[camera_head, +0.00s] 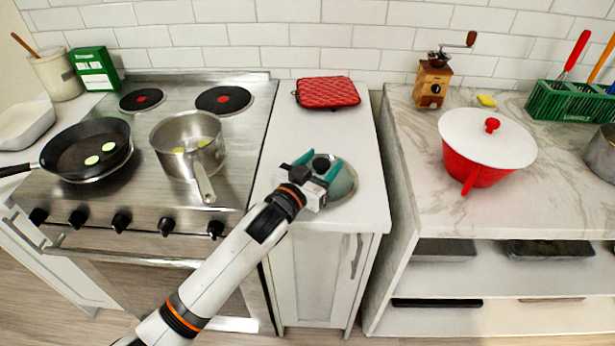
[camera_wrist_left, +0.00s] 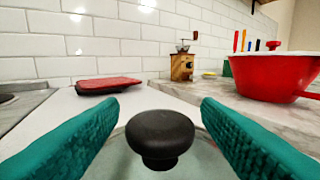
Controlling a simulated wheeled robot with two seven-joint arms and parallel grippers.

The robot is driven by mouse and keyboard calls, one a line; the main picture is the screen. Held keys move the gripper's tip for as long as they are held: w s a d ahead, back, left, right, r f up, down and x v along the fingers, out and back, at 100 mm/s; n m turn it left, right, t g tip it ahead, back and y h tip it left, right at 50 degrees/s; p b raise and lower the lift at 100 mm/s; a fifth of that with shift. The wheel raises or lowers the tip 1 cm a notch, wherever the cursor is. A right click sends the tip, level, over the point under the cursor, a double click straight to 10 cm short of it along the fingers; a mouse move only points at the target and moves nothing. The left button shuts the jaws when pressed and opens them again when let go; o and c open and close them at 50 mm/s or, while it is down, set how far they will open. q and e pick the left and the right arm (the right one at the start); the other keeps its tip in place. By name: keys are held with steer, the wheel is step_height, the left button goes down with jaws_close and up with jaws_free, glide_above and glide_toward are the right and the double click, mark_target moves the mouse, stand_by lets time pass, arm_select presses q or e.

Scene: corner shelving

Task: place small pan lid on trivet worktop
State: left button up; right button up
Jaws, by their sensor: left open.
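The small pan lid (camera_head: 342,187) is a pale green-grey disc with a black knob, lying on the white worktop right of the stove. In the left wrist view its black knob (camera_wrist_left: 160,136) stands between the teal fingers. My left gripper (camera_head: 318,166) is open around the knob, with a finger on each side and a visible gap to each. Part of the lid is hidden under the gripper. The trivet (camera_head: 327,92) is a red quilted pad at the back of the same worktop; it also shows in the left wrist view (camera_wrist_left: 108,84). My right gripper is not in view.
The stove at left holds a black frying pan (camera_head: 86,150) and a steel saucepan (camera_head: 188,146). The marble counter at right holds a red pot with a white lid (camera_head: 486,140), a coffee grinder (camera_head: 432,83) and a green rack (camera_head: 568,101). Worktop between lid and trivet is clear.

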arm_select(q)
steer(key=b+v, duration=0.1)
steer(key=v, duration=1)
steer(key=shift+f, duration=0.1)
steer(key=shift+s+a, duration=0.2)
steer(key=shift+s, duration=0.05)
